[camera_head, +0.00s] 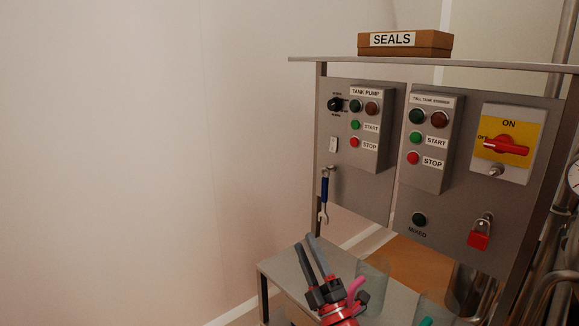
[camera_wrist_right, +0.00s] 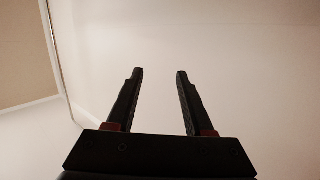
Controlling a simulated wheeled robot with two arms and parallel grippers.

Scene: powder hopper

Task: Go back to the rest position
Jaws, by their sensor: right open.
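My right gripper (camera_head: 311,258) shows at the bottom of the head view, in front of a metal table and below the control panel. Its two dark fingers point up and are apart. In the right wrist view the same gripper (camera_wrist_right: 160,75) is open, with nothing between its fingers and a plain pale wall beyond. My left gripper shows in neither view.
A steel control panel (camera_head: 375,205) with several buttons and a red switch (camera_head: 507,146) stands at the right. A wrench (camera_head: 324,195) hangs on it; a SEALS box (camera_head: 405,43) sits on top. The metal table (camera_head: 283,272) is below. The left side is bare wall.

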